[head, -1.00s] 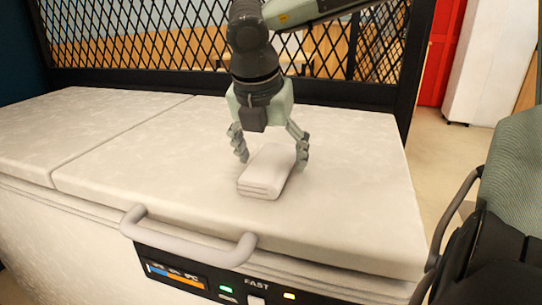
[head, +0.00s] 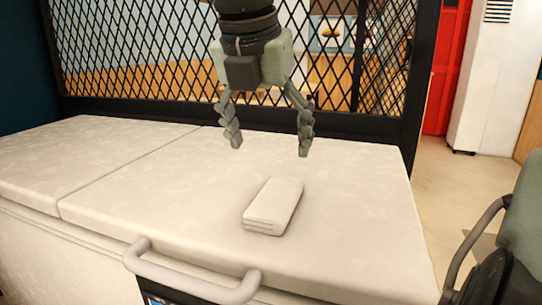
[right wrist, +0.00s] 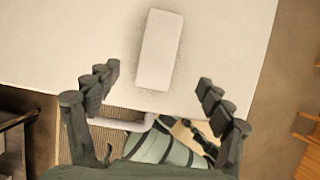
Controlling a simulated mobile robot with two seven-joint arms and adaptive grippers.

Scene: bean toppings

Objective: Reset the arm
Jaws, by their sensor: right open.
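My right gripper (head: 268,145) is open and empty, above the white lid (head: 350,200) of a chest freezer. A white block-shaped item with layered edges (head: 273,206) lies flat on the lid, below the gripper and apart from it. In the right wrist view the item (right wrist: 160,50) lies ahead of the open fingers (right wrist: 155,92), with nothing between them. My left gripper is not in view.
A grey handle (head: 190,278) sticks out at the freezer's front edge. A black mesh partition (head: 150,60) stands behind the freezer. A white cabinet (head: 490,90) stands at the far right beyond open floor. The lid around the item is clear.

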